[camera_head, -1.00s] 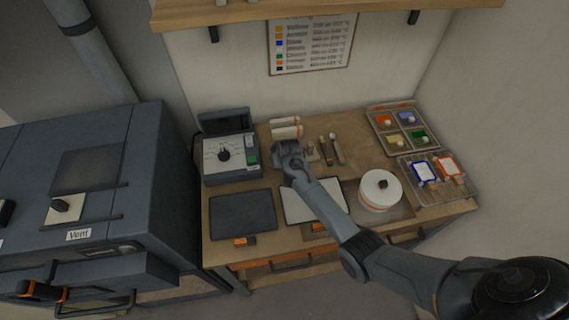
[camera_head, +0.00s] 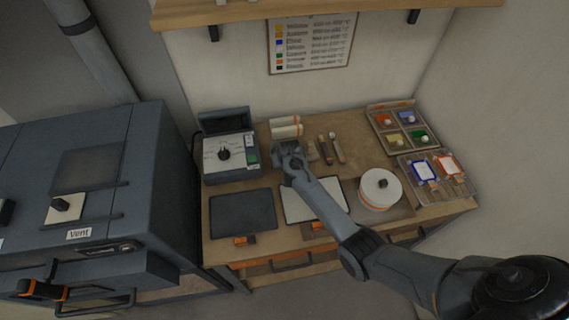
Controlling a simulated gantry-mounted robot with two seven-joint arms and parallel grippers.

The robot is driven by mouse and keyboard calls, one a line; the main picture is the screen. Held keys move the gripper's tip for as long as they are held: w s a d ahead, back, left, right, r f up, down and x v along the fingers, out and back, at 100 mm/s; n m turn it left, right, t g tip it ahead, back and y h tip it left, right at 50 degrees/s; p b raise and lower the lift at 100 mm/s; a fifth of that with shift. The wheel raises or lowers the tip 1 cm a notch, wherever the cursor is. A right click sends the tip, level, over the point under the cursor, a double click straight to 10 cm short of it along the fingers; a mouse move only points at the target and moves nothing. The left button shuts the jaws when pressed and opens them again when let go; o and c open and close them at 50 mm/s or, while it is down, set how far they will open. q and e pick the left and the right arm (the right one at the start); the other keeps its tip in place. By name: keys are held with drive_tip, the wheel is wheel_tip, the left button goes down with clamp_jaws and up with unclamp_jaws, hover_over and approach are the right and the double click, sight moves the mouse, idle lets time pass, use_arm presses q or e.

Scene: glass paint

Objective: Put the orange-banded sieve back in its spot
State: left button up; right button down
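I cannot clearly make out a sieve by shape. A round white drum (camera_head: 380,186) with an orange band and a dark knob stands on a mat at the bench's right. Two pale cylinders (camera_head: 286,127) with orange-toned ends lie at the back. My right gripper (camera_head: 287,150) is low over the bench just in front of these cylinders. Its fingers are hidden behind its own wrist, so I cannot tell whether it is open or holds something. A small beige block (camera_head: 311,151) shows beside it. My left gripper is not in view.
A dial box (camera_head: 230,157) stands left. A dark plate (camera_head: 242,213) and a pale panel (camera_head: 302,211) lie in front. Two slim tools (camera_head: 337,149) lie mid-bench. At right are a colour tray (camera_head: 402,129) and a clear rack (camera_head: 463,185) with blue- and orange-framed pieces.

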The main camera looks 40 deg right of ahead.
drive_tip(key=shift+f, duration=0.2)
drive_tip(key=c, duration=0.8)
unclamp_jaws()
drive_tip(key=shift+r, duration=0.1)
drive_tip(key=p+v, duration=0.1)
drive_tip(key=v, duration=0.9)
drive_tip(key=s+a+r+n+y, duration=0.15)
drive_tip(key=s+a, duration=0.35)
drive_tip(key=s, duration=0.5)
drive_tip(key=s+a+r+n, duration=0.1)
drive_tip(key=s+a+n, duration=0.3)
drive_tip(key=s, duration=0.6)
drive_tip(key=s+a+r+n+y, duration=0.1)
drive_tip(key=s+a+n, duration=0.1)
drive_tip(key=s+a, duration=0.6)
drive_tip(key=w+d+p+v, duration=0.1)
drive_tip(key=w+p+v, duration=0.1)
drive_tip(key=p+v, duration=1.1)
drive_tip(key=shift+w+d+r, duration=0.15)
drive_tip(key=shift+d+r, duration=0.25)
drive_tip(key=shift+r, duration=0.15)
